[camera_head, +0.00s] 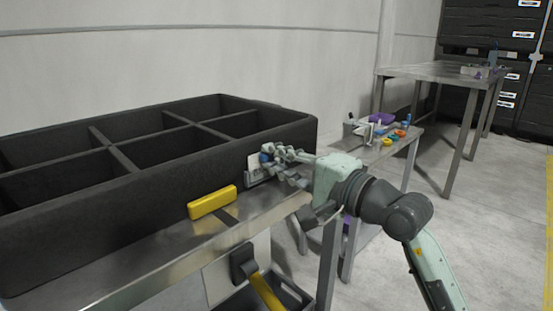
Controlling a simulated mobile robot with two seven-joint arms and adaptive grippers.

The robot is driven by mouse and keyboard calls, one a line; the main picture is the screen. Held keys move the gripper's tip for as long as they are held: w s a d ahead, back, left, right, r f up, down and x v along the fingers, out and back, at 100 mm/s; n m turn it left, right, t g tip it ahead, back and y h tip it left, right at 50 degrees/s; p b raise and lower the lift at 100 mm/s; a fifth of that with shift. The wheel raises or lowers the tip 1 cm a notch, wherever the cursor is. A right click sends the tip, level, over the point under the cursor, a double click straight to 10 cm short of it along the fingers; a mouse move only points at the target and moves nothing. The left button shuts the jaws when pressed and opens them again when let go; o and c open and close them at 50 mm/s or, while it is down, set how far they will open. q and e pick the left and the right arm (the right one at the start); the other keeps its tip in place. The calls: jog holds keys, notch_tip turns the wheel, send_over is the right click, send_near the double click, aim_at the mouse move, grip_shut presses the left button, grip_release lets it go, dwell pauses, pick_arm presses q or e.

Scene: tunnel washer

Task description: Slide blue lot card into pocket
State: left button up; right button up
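My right gripper (272,160) reaches in from the right and is at the front wall of the dark divided bin, near its right end. A small pale plate (254,173), which looks like the card pocket, is on that wall just left of the fingers. A small blue patch (265,158) shows at the fingertips, in front of the plate's upper part. It may be the blue lot card, but its outline is mostly hidden. I cannot tell whether the fingers are shut on it or whether it is inside the pocket. My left gripper is not in view.
The dark bin (60,215) fills much of a metal table (165,262). A yellow block (212,202) lies on the table's front strip. A yellow-handled tool (262,285) hangs below. A small stand (398,145) with coloured items is behind my arm. Floor at right is clear.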

jog(key=o, duration=0.3)
